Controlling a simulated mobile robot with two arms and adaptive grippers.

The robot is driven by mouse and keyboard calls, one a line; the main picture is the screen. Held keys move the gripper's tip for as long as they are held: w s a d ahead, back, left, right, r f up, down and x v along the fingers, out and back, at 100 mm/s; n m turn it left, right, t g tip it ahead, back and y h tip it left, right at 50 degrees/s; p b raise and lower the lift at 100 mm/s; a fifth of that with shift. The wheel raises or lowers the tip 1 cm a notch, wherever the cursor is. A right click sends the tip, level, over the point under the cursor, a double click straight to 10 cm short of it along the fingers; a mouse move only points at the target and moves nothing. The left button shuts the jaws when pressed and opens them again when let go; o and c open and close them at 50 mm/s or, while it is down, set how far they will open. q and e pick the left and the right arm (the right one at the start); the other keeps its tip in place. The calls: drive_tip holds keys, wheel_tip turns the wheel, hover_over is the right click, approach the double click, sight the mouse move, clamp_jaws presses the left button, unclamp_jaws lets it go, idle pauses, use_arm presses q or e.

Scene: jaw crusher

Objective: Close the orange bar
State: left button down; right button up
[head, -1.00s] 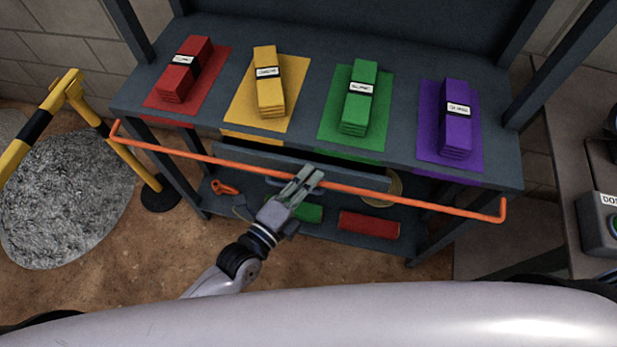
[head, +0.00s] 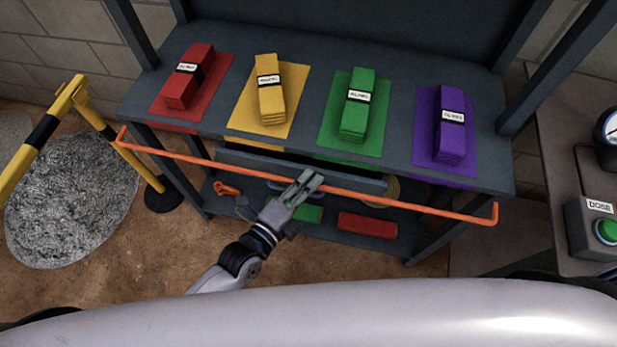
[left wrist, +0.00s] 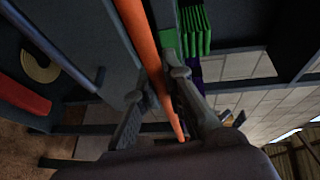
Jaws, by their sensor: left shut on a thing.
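The orange bar (head: 400,202) runs across the front of the dark workbench, just below the top's edge, with a bent end at each side. My left gripper (head: 311,180) is at the middle of the bar, shut on it. In the left wrist view the orange bar (left wrist: 148,55) passes between the two fingers of the left gripper (left wrist: 155,95). My right gripper is in neither view.
Red (head: 190,76), yellow (head: 270,90), green (head: 357,105) and purple (head: 451,125) stacks lie on matching mats on the bench top. A yellow-black barrier (head: 62,115) stands at left. A box with a green button (head: 605,231) is at right.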

use_arm(q)
drive_tip(key=w+r+n+g+y+p, duration=0.1)
drive_tip(key=g+y+p, duration=0.1)
drive_tip(key=g+p, duration=0.2)
drive_tip(key=w+d+r+n+g+y+p, duration=0.1)
drive_tip(key=r+g+y+p, duration=0.1)
drive_tip(key=g+p, duration=0.3)
drive_tip(key=w+r+n+g+y+p, duration=0.2)
drive_tip(key=g+p, duration=0.3)
drive_tip(key=shift+w+d+y, duration=0.1)
drive_tip(key=shift+d+y, duration=0.1)
drive_tip(key=shift+y, duration=0.2)
drive_tip(key=shift+w+r+g+y+b, duration=0.1)
drive_tip(key=shift+w+g+y+b, duration=0.05)
drive_tip(key=shift+g+b, duration=0.4)
drive_tip(key=shift+w+r+g+y+b, duration=0.1)
drive_tip(key=shift+g+y+b, duration=0.05)
drive_tip(key=shift+g+b, duration=0.35)
drive_tip(key=c, duration=1.7)
unclamp_jaws()
drive_tip(key=shift+w+d, duration=0.1)
drive_tip(key=shift+o, duration=0.2)
drive_tip(key=shift+r, duration=0.1)
